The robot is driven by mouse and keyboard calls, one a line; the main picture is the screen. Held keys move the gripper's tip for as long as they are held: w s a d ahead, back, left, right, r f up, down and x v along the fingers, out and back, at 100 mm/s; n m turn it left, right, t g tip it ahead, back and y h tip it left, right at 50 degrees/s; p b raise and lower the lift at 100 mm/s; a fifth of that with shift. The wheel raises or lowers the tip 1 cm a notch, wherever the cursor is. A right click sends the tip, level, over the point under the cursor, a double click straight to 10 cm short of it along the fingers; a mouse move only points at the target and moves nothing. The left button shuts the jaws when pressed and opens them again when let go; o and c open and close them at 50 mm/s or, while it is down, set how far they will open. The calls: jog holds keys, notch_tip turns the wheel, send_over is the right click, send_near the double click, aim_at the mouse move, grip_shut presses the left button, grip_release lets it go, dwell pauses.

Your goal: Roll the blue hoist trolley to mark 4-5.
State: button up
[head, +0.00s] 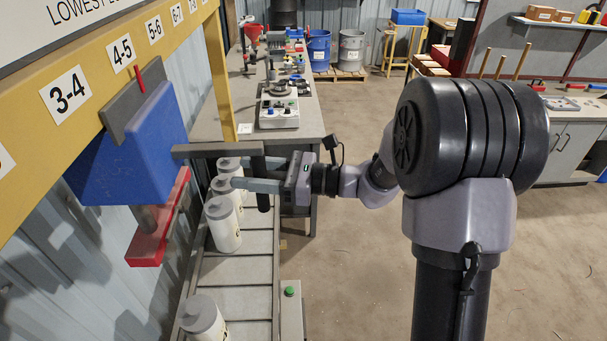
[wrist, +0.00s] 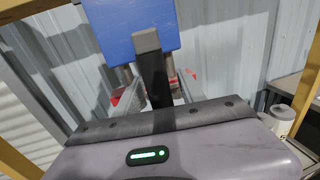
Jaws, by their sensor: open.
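The blue hoist trolley (head: 140,140) hangs under the yellow beam in the head view, and its blue body also shows in the wrist view (wrist: 118,30). Its red pointer (head: 139,77) stands just right of the lower edge of the 4-5 mark (head: 121,53). A dark grey arm (head: 215,150) runs from the trolley to a black upright handle (head: 263,190). My gripper (head: 228,174) is open, with one finger on either side of this handle. In the wrist view the handle (wrist: 155,75) stands between the fingers; contact cannot be told.
Below the trolley hangs a red hoist part (head: 160,225). Grey-lidded white canisters (head: 224,235) stand on a roller conveyor (head: 245,265) under the handle. The 3-4 mark (head: 66,95) and 5-6 mark (head: 154,28) flank the 4-5 mark. A workbench (head: 308,115) stands behind.

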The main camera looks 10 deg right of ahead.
jog(key=v, duration=1.6)
jog(key=shift+d, duration=0.25)
jog(key=s+a+f+n+g+h+b, duration=0.6)
jog(key=s+a+f+n+h+b, duration=0.5)
jog(key=s, duration=0.5)
jog(key=s+d+f+n+t+h+b, duration=0.3)
jog(key=f+n+t, duration=0.2)
jog(key=n, duration=0.2)
jog(key=shift+s+h+b, duration=0.15)
jog(key=shift+h+b, duration=0.15)
